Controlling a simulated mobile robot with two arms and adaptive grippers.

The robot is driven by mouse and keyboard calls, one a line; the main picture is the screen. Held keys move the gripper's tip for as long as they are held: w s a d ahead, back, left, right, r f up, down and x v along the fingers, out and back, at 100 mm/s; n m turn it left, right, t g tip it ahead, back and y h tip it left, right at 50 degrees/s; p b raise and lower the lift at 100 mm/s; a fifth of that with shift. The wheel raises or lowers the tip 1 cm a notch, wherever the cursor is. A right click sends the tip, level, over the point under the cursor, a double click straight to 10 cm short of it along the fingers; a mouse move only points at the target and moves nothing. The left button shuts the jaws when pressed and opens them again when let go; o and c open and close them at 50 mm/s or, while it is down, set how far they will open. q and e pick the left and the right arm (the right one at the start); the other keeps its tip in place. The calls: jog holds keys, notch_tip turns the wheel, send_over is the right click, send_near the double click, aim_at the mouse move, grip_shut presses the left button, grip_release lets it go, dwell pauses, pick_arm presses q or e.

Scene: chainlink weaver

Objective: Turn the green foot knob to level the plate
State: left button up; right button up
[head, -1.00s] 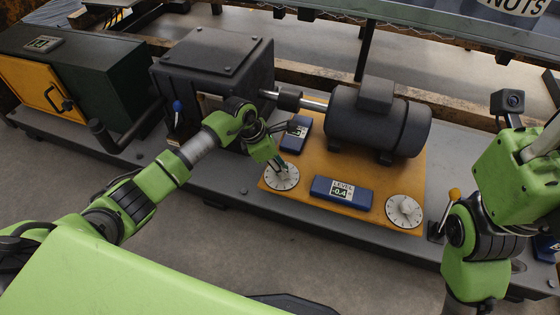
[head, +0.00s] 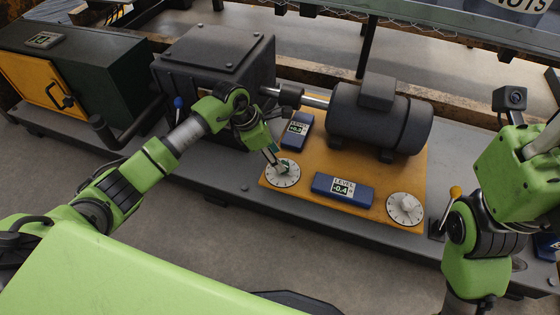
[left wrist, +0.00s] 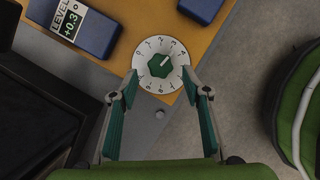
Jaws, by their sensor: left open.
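The green foot knob (left wrist: 161,65) sits in the middle of a white numbered dial (left wrist: 148,79), its pale pointer mark toward the upper right. In the head view the dial (head: 283,183) lies at the near left corner of the orange plate (head: 276,201). My left gripper (left wrist: 160,88) is open, with its fingertips apart on both sides of the dial's lower part and nothing between them. In the head view the left gripper (head: 273,155) is just above the knob. One level (head: 343,190) reads -0.4; the other (left wrist: 70,20) reads +0.3.
A dark motor (head: 380,115) stands on the plate, its shaft running to a black gearbox (head: 215,60). A white knob (head: 405,208) is at the plate's near right corner. An orange-tipped lever (head: 455,192) stands right of it. The floor in front is clear.

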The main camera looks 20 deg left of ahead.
pick_arm(q)
jog(key=v, duration=0.8)
